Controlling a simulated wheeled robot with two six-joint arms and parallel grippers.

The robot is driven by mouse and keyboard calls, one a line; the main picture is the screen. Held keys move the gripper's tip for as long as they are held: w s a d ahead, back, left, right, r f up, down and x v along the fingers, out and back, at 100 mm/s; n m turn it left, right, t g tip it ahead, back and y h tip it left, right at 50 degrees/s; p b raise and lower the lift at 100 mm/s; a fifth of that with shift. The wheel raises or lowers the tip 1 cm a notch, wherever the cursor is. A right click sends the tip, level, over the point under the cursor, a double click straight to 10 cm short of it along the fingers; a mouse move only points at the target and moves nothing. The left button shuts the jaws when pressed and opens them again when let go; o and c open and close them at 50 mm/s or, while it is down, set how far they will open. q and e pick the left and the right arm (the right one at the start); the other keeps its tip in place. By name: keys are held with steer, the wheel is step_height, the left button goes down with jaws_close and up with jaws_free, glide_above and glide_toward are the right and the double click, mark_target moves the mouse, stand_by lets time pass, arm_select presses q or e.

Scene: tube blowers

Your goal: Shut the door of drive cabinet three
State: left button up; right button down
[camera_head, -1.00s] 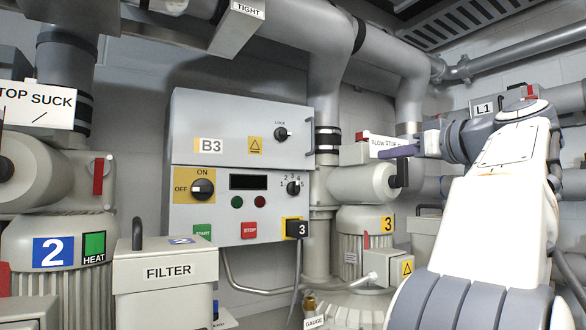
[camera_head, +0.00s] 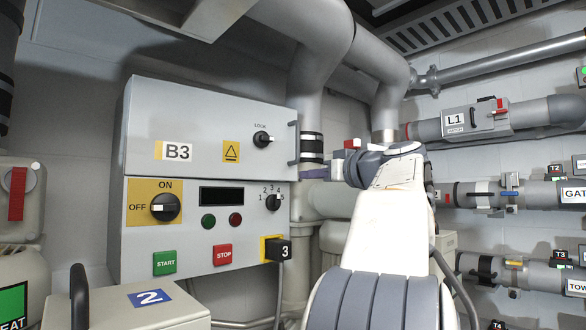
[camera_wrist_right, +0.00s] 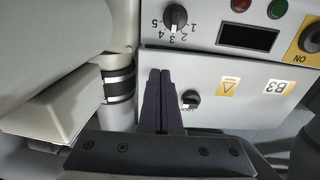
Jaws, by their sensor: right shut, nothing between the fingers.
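Drive cabinet B3 is a grey wall box; its upper front is the door (camera_head: 210,112), marked B3 with a warning triangle. The door has a lock knob (camera_head: 263,139) and a dark handle (camera_head: 293,145) at its right edge. I cannot tell whether the door is fully flush. My right gripper (camera_head: 313,174) is shut and empty, its fingertips pointing left close to the door's lower right edge; contact is unclear. In the right wrist view, my right gripper (camera_wrist_right: 161,85) is beside the door (camera_wrist_right: 225,108) and the lock knob (camera_wrist_right: 190,99). My left gripper is not in view.
Below the door is a control panel (camera_head: 190,222) with a switch, a dial, and START and STOP buttons. A thick pipe (camera_head: 318,85) runs down just right of the cabinet, behind my right gripper.

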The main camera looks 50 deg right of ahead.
mark_target(286, 174)
steer(key=w, duration=0.1)
steer(key=w+p, duration=0.1)
steer(key=w, duration=0.1)
steer(key=w+d+p, duration=0.1)
steer(key=w, duration=0.1)
steer(key=shift+r, duration=0.2)
steer(key=shift+w+d+f+p, duration=0.2)
steer(key=shift+w+d+p, duration=0.05)
steer(key=shift+w+p, duration=0.4)
steer(key=shift+w, duration=0.1)
steer(key=w, duration=0.1)
steer(key=w+d, duration=0.1)
steer(key=w, duration=0.1)
steer(key=shift+w+f, duration=0.1)
steer(key=shift+w, duration=0.1)
steer(key=shift+r, duration=0.3)
steer(key=shift+a, duration=0.1)
